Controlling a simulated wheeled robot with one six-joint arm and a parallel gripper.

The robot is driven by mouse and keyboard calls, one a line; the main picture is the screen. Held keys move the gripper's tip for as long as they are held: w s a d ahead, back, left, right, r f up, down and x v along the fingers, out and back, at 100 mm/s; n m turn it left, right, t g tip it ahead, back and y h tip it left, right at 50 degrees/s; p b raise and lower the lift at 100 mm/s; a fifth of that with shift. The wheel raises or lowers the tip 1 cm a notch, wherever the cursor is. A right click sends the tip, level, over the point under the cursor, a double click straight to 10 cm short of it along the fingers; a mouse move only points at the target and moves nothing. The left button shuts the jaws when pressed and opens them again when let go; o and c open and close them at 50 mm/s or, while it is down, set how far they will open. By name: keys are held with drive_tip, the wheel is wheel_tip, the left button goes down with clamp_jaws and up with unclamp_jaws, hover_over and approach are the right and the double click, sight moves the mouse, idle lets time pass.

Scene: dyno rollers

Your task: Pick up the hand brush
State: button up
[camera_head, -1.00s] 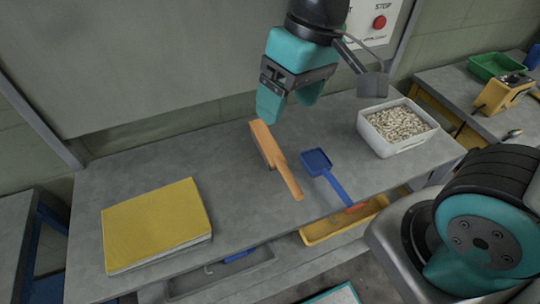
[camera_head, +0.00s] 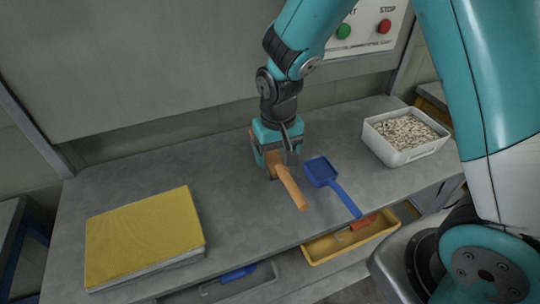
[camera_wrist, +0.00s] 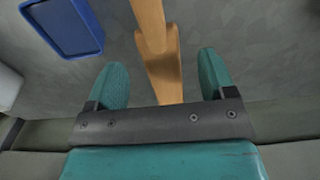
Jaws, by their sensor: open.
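The hand brush (camera_head: 291,187) has an orange-brown wooden body and handle. It lies on the grey bench, with its handle pointing toward the front edge. My gripper (camera_head: 272,170) is lowered over the brush's head end and hides part of it in the head view. In the wrist view the brush (camera_wrist: 160,60) runs between the two teal fingers of my open gripper (camera_wrist: 163,78). Gaps show on both sides of the brush, so the fingers look apart from it. The bristles are hidden.
A blue scoop (camera_head: 322,173) lies just right of the brush; it also shows in the wrist view (camera_wrist: 66,27). A white bin of pale pellets (camera_head: 400,157) stands further right. A yellow book (camera_head: 145,235) lies at left. A yellow tray (camera_head: 350,243) sits below the bench edge.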

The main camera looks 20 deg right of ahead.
sight(278, 165)
drive_tip(key=shift+s+f+p, duration=0.15)
drive_tip(key=shift+f+p, duration=0.25)
drive_tip(key=shift+f, duration=2.65)
drive_tip(key=c, duration=1.2)
drive_tip(key=shift+r, duration=0.1)
wheel_tip(278, 165, up, 20)
drive_tip(key=shift+o, duration=1.4)
drive_tip(key=shift+d, duration=0.1)
